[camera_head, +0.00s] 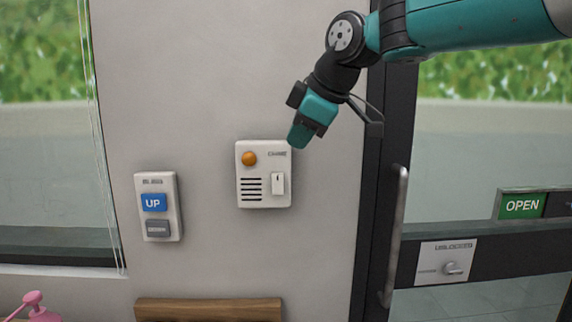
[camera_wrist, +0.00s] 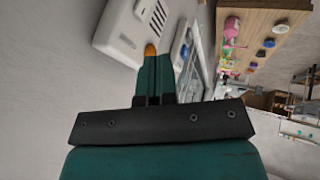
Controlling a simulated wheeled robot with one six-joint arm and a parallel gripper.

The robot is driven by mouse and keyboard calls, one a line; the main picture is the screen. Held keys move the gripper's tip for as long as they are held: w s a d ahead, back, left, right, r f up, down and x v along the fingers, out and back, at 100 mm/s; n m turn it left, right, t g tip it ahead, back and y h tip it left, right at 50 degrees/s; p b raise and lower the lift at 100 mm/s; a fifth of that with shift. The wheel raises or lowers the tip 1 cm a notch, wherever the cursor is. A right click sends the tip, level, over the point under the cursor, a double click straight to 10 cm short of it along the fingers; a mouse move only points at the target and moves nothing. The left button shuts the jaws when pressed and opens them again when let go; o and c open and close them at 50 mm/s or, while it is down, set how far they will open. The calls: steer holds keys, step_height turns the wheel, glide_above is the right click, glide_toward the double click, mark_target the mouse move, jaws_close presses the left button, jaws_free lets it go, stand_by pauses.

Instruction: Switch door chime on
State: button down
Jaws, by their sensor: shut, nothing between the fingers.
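The door chime (camera_head: 264,174) is a white box on the grey wall, marked CHIME, with an orange round lamp (camera_head: 249,158), dark slots and a white rocker switch (camera_head: 278,183) at its lower right. My gripper (camera_head: 297,140) is shut and empty, near the chime's upper right corner. I cannot tell whether it touches the box. In the wrist view, the chime (camera_wrist: 135,25) is beyond the fingertips (camera_wrist: 152,62), and the orange lamp shows just past them. The rocker's position is too small to tell.
A blind control (camera_head: 158,206) with a blue UP button and a grey button is on the wall to the left. A wooden ledge (camera_head: 208,309) is below. A glass door with a vertical handle (camera_head: 394,237) and an OPEN sign (camera_head: 521,206) is at right.

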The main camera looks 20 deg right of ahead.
steer(key=shift+w+v, duration=0.2)
steer(key=shift+v, duration=0.95)
steer(key=s+a+f+m+g, duration=0.3)
steer(key=s+f, duration=0.7)
steer(key=s, duration=0.2)
steer(key=s+a+f+m+g+y, duration=0.1)
steer(key=s+a+f+m+g, duration=0.1)
steer(key=s+f, duration=0.9)
steer(key=shift+s+a+f+m+g, duration=0.25)
steer(key=shift+s+a+m+g, duration=0.15)
steer(key=shift+s+a+g, duration=0.55)
steer(key=shift+s+a, duration=0.15)
